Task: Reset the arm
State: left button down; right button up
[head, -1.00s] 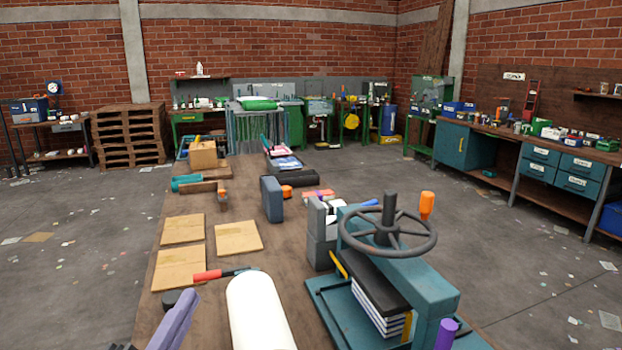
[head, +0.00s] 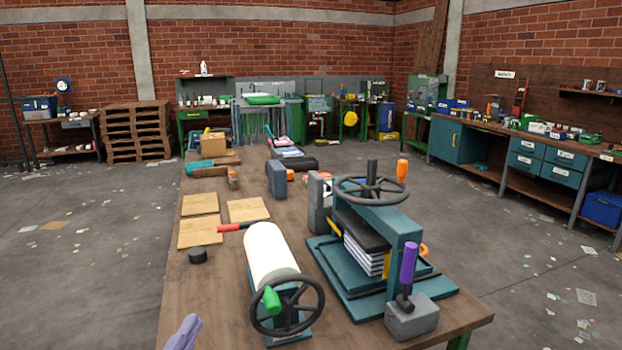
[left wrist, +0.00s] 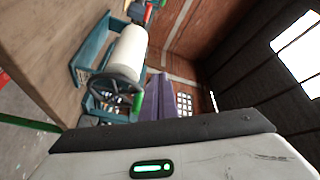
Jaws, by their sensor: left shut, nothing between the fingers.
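The roller and handwheel show beyond the fingers in the left wrist view. My right gripper is not in view.
The wooden workbench (head: 215,300) carries a teal press (head: 403,243) at right, a grey block with a purple handle (head: 411,316), flat wooden boards (head: 249,209) and a dark round puck (head: 198,255). The floor left of the bench (head: 90,260) is clear apart from paper scraps.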

pick_arm(q)
jog(key=s+d+f+n+g+y+b, duration=0.1)
jog(key=s+f+n+g+b, duration=0.2)
jog(key=f, duration=0.9)
jog(key=s+f+n+g+b, duration=0.2)
jog(key=s+f+n, duration=0.25)
jog(key=f, duration=0.75)
jog(key=s+d+f+n+g+b, duration=0.3)
jog(key=s+f+n+g, duration=0.1)
jog(key=s+f, duration=0.9)
notch_tip(320, 180, down, 2)
jog(key=shift+s+d+f+g+h, duration=0.25)
jog(key=shift+s+g+h, duration=0.1)
jog(key=shift+g, duration=0.35)
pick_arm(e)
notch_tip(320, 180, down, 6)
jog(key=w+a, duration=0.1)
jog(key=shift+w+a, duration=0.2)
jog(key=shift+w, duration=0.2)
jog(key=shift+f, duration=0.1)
